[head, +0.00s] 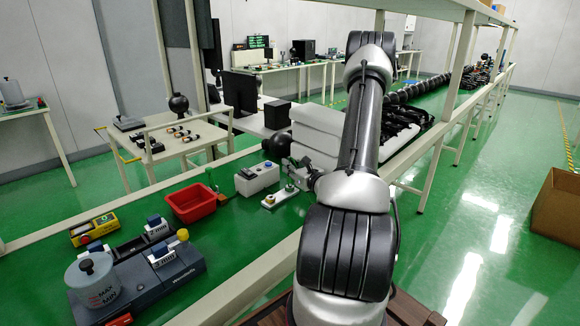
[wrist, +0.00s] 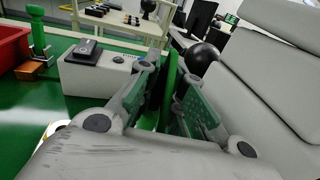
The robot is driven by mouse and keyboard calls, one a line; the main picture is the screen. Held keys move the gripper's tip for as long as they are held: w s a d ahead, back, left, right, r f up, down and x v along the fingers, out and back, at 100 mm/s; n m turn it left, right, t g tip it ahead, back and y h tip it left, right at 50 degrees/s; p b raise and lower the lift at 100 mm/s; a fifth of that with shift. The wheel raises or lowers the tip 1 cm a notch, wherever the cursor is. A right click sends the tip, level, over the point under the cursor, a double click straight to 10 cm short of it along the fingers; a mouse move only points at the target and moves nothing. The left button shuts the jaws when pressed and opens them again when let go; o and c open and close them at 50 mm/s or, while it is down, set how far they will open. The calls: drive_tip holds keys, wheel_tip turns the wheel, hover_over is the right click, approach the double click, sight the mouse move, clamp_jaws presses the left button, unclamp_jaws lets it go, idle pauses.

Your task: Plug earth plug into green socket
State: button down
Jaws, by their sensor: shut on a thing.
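My gripper (head: 302,172) is over the bench beside a small white block. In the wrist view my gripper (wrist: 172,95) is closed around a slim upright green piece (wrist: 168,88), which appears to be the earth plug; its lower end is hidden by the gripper. The white block (head: 270,202) lies just in front of the gripper and carries a green-ringed fitting (head: 290,188), which appears to be the green socket. In the wrist view only a pale, yellowish edge shows at the lower left, and the socket opening is hidden. I cannot tell whether plug and socket touch.
A white box (head: 257,180) with a switch and button stands just left of the gripper. A red tray (head: 192,203), a yellow box (head: 94,228) and a grey apparatus (head: 150,280) are farther left. White padded shapes (wrist: 265,85) rise close on the right.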

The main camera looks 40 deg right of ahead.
drive_tip(key=shift+f, duration=0.9)
drive_tip(key=c, duration=1.5)
unclamp_jaws()
drive_tip(key=shift+o, duration=0.2)
drive_tip(key=s, duration=1.2)
drive_tip(key=shift+a+r, duration=0.3)
drive_tip(key=shift+a, duration=0.05)
